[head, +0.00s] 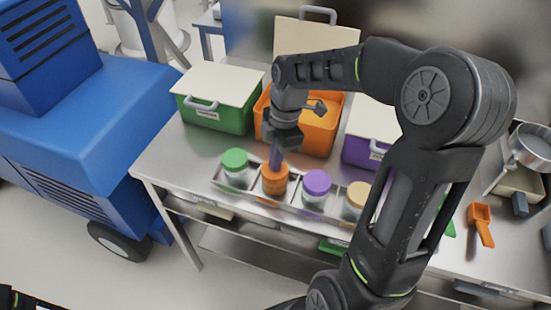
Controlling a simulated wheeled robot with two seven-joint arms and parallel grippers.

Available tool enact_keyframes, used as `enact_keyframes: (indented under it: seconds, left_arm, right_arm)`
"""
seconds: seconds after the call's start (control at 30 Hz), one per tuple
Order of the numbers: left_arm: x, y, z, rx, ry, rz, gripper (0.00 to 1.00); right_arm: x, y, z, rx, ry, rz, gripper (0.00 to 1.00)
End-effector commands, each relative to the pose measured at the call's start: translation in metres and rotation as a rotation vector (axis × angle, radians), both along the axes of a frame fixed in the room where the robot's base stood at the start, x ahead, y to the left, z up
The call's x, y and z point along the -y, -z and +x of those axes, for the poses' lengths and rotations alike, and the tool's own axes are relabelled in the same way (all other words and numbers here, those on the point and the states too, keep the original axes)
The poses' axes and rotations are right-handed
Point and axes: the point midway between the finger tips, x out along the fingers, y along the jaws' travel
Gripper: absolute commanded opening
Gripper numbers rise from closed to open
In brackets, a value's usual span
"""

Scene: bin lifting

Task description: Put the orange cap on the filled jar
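A jar with orange contents (274,190) stands in the metal tray (245,196), second from the left. The orange cap (266,174) is at the top of this jar; I cannot tell whether it is seated or just above the rim. My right gripper (275,164) points down at the cap from above, its fingers reaching the cap's top. The fingers overlap in this view, so I cannot tell whether they are closed on the cap. My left gripper is not in view.
Jars with green (234,158), purple (317,182) and tan (358,193) caps share the tray. Behind stand a green bin (220,116) with a pale lid, an open orange bin (316,138) and a purple bin (358,152). An orange scoop (482,222) lies at right.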

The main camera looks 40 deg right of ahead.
Motion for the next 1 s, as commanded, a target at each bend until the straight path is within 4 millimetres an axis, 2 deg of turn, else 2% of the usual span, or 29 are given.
enact_keyframes:
  seconds: [0.47,1.0]
  left_arm:
    - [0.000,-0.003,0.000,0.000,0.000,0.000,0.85]
    - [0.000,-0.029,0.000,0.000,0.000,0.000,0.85]
  right_arm:
    - [0.000,-0.003,0.000,-0.002,0.000,0.000,0.00]
    - [0.000,-0.038,0.000,0.000,0.000,0.000,0.00]
